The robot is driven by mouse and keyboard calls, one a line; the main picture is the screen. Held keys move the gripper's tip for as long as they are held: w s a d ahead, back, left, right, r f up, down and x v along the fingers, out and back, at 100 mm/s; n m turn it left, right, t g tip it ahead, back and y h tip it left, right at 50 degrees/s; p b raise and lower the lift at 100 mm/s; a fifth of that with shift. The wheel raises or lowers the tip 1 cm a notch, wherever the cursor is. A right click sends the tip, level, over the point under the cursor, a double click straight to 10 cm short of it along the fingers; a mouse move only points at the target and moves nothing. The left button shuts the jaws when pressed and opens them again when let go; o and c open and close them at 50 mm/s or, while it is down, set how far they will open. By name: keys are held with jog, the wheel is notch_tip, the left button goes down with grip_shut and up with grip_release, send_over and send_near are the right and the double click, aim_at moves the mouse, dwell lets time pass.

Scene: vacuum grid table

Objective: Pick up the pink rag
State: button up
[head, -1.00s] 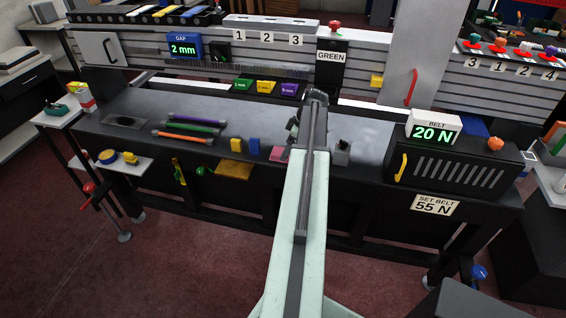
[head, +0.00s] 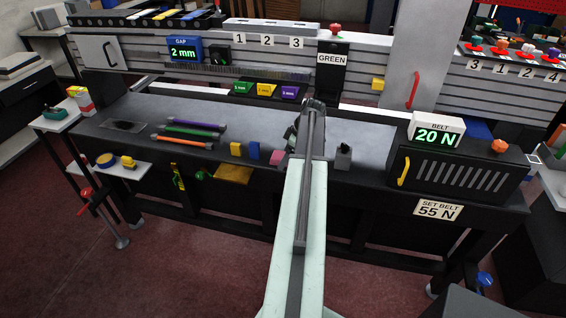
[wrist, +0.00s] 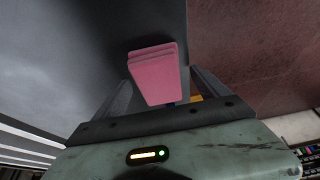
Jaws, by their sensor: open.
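The pink rag (head: 277,157) is a small folded block at the front edge of the dark table top, right of a blue block. In the wrist view the pink rag (wrist: 155,75) shows as a folded stack near the table edge, in line with the gap between my two fingers. My gripper (wrist: 161,88) is open, one finger on each side of the rag in the picture. I cannot tell whether the fingers touch it. In the head view my arm hides most of the gripper, just right of the rag.
A yellow block (head: 236,149) and a blue block (head: 252,151) stand left of the rag. Coloured rods (head: 193,126) lie farther left. A black belt box (head: 455,172) fills the table's right end.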

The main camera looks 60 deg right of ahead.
jog(key=c, duration=1.5)
jog(key=shift+o, duration=0.2)
jog(key=shift+r, duration=0.1)
